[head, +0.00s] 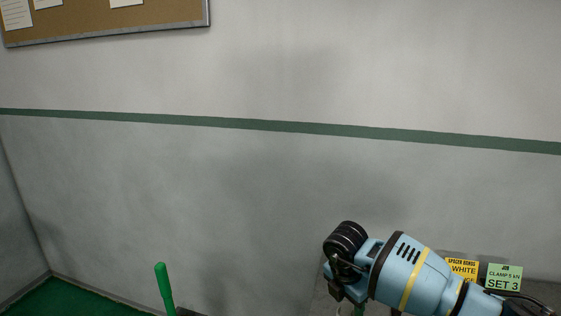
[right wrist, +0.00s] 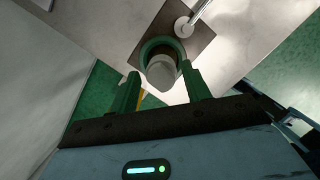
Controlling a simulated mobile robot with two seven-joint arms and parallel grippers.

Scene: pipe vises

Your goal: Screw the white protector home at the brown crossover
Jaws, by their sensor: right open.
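In the right wrist view my right gripper (right wrist: 161,72) is open, with its two green fingers apart. A pale grey, rounded end piece (right wrist: 162,72) shows beyond and between the fingertips, inside a dark green ring (right wrist: 150,46). I cannot tell whether the pale piece is the white protector, nor whether a finger touches it. No brown crossover can be made out for certain. In the head view my right arm comes in at the lower right, and its fingers are mostly hidden or below the picture. My left gripper is not in view.
A brown square plate (right wrist: 199,40) lies behind the ring, with a white round-ended rod (right wrist: 184,27) over it. In the head view a green handle (head: 164,285) stands at the lower left. A yellow card (head: 463,268) and a green card (head: 504,276) stand by the wall.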

